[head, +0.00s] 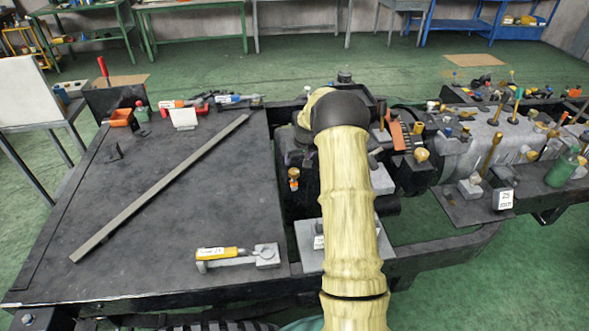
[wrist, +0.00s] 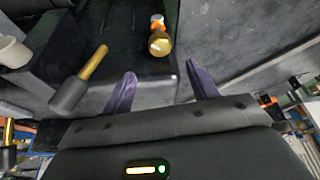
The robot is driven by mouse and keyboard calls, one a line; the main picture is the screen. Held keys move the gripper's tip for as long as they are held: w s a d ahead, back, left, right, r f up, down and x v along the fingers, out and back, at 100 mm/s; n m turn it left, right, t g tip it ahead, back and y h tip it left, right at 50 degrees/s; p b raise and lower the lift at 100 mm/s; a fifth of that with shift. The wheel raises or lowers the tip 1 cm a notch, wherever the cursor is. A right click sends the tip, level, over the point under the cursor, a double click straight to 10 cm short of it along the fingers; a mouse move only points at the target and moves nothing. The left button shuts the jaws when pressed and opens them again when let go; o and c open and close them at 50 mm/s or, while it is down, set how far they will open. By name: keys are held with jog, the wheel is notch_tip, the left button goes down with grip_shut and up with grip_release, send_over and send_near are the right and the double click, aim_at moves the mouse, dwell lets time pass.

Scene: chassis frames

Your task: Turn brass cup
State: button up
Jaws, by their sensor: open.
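In the wrist view, a brass cup (wrist: 160,43) with an orange band and a white part behind it sits on a dark surface. It lies ahead of my gripper (wrist: 160,74), roughly in line with the space between the fingers. The two purple fingers are spread apart, with nothing between them, and the cup is apart from them.
A brass rod with a dark grey end (wrist: 77,83) stands left of the fingers in the wrist view. In the head view, a long metal bar (head: 160,190) and a yellow-handled tool (head: 222,254) lie on the dark plate. Machinery (head: 480,150) crowds the right.

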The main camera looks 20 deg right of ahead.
aim_at(294, 171)
jog(key=p+x, duration=0.1)
jog(key=x, duration=0.9)
jog(key=shift+p, duration=0.4)
jog(key=c, duration=1)
jog(key=shift+f+m+b, duration=0.1)
jog(key=shift+m+b, duration=0.35)
jog(key=shift+m, duration=0.05)
jog(key=shift+a+m+h+b, duration=0.15)
jog(key=shift+m+h+b, duration=0.65)
jog(key=shift+m, duration=0.4)
jog(key=shift+m+g+h+b, duration=0.6)
jog(key=shift+m+b, duration=0.55)
jog(key=shift+m, duration=1.05)
